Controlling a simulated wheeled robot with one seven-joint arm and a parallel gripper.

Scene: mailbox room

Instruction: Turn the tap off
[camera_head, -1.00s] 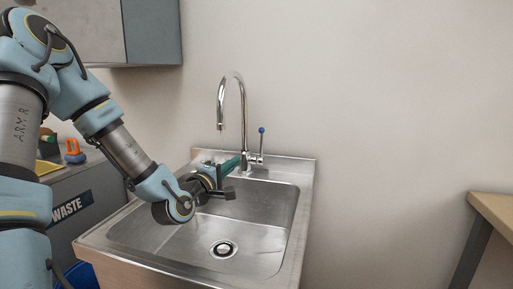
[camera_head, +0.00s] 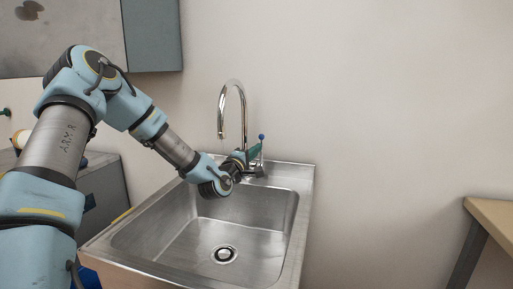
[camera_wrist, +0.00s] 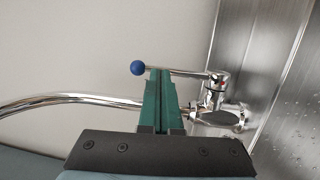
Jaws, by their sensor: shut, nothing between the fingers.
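The tap is a chrome gooseneck (camera_head: 241,103) at the back edge of the sink, with a side lever topped by a blue ball (camera_head: 261,136). In the wrist view the blue ball (camera_wrist: 138,68) and the lever rod (camera_wrist: 186,73) lie just past the green fingertips, and the tap body (camera_wrist: 215,92) is to the right. My gripper (camera_head: 256,151) reaches the lever in the head view; its fingers (camera_wrist: 160,75) are shut with nothing between them. They look very close to the lever; I cannot tell whether they touch. No water stream is visible below the spout.
The steel sink (camera_head: 293,225) has an empty basin below my arm. A grey cabinet (camera_head: 152,35) hangs on the wall at upper left. A wooden table (camera_head: 490,207) stands at the right. A grey waste unit (camera_head: 108,200) is left of the sink.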

